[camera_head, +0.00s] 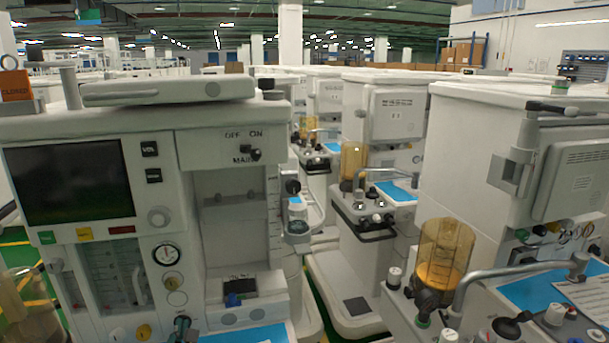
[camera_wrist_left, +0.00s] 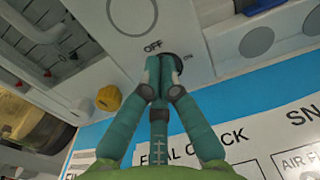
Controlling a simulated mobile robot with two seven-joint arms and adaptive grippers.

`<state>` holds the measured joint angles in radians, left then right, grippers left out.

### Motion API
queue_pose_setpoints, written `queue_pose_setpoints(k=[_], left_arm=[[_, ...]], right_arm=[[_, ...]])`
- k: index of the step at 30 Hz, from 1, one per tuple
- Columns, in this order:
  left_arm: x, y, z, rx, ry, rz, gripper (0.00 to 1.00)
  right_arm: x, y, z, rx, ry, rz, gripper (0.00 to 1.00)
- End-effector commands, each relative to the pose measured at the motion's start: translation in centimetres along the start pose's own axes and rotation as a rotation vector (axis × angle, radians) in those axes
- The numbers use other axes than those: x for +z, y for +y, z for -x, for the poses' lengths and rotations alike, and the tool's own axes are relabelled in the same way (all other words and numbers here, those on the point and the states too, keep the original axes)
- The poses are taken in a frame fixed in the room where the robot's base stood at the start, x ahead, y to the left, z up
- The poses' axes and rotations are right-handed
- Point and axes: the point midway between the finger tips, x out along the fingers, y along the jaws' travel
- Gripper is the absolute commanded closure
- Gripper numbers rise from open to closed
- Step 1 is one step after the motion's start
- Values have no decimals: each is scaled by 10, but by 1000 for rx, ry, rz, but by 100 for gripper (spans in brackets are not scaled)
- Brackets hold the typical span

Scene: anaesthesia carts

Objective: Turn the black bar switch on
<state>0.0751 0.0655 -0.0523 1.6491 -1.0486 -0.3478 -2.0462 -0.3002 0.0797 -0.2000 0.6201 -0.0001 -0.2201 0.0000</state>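In the head view my left gripper (camera_head: 183,326) shows small at the bottom, in front of the lower panel of the left cart. Higher on that cart is a black switch (camera_head: 251,154) marked OFF, ON and MAINS. My right gripper is not in view.
The left cart carries a dark screen (camera_head: 70,183) and a round gauge (camera_head: 166,254). In the left wrist view, a yellow knob (camera_wrist_left: 108,98) is left of the fingers and a paper checklist (camera_wrist_left: 240,145) lies below. Other carts crowd the right.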

Motion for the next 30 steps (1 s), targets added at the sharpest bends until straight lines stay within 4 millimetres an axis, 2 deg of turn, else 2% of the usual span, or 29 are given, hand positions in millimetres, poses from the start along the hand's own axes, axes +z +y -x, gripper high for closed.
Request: queue_pose_setpoints(k=[14,23,26,30], left_arm=[[1,-9,-1,0,-6,1,100],[10,-13,-1,-1,-7,0,100],[8,-14,3,-1,-6,1,100],[8,-14,19,-1,-5,-1,100]], right_arm=[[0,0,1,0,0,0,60],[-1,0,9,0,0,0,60],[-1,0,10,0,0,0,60],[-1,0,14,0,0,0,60]])
